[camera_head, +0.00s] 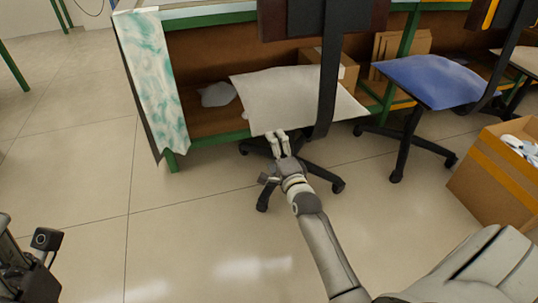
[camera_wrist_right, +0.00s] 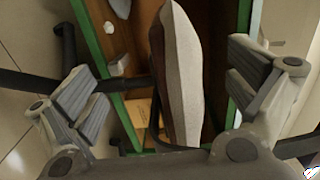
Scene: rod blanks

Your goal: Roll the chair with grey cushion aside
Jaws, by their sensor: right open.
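The chair with the grey cushion (camera_head: 300,92) stands at the workbench, its seat partly under the bench top. Its dark backrest post hangs in front of the seat's right part, and its black wheeled base (camera_head: 327,178) shows below. My right gripper (camera_head: 277,140) is at the near edge of the cushion. In the right wrist view the cushion (camera_wrist_right: 181,85) is seen edge-on between the two spread fingers (camera_wrist_right: 165,95), with gaps on both sides. Part of my left arm's end (camera_head: 30,250) shows at the lower left edge; its fingers cannot be made out.
A chair with a blue cushion (camera_head: 430,80) stands just to the right. An open cardboard box (camera_head: 495,175) is on the floor at the far right. The green-framed bench (camera_head: 220,138) is behind the chair, with a patterned cloth (camera_head: 155,85) at its left end. Floor at left is clear.

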